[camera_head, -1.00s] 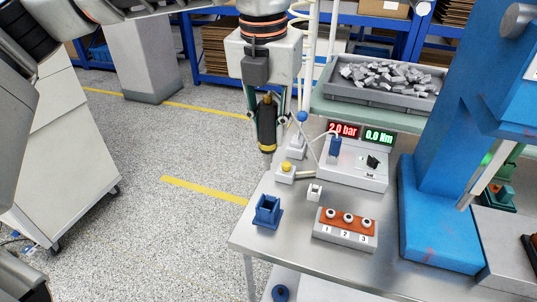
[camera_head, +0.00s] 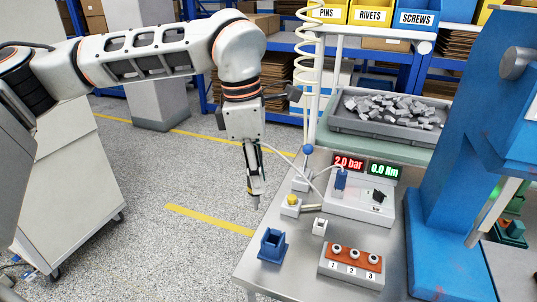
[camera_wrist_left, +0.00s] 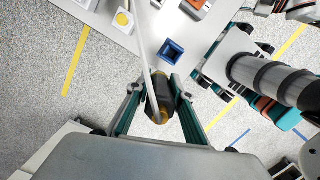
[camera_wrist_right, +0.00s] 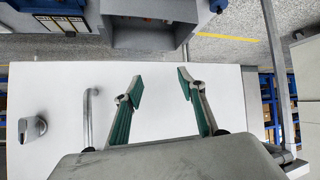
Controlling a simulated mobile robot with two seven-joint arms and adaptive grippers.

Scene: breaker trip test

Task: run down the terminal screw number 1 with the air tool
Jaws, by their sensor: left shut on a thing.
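The air tool (camera_head: 254,181), dark with a yellowish band, is held in my left gripper (camera_head: 254,168), which is shut on it. It hangs nearly upright, tip down, left of the bench edge, apart from the screws. The left wrist view shows the air tool (camera_wrist_left: 158,100) between the fingers. The terminal block (camera_head: 345,272) lies on the bench to the right, with an orange top and labels 1, 2, 3. Terminal screw 1 (camera_head: 337,248) is its leftmost. My right gripper (camera_wrist_right: 160,87) is open and empty above a pale surface; it is outside the head view.
A blue square holder (camera_head: 272,245) stands empty near the bench's left edge. A small white block (camera_head: 319,226), a yellow button box (camera_head: 291,205) and a controller (camera_head: 358,207) reading 2.0 bar and 0.0 Nm stand behind. A blue press column (camera_head: 450,220) rises at right.

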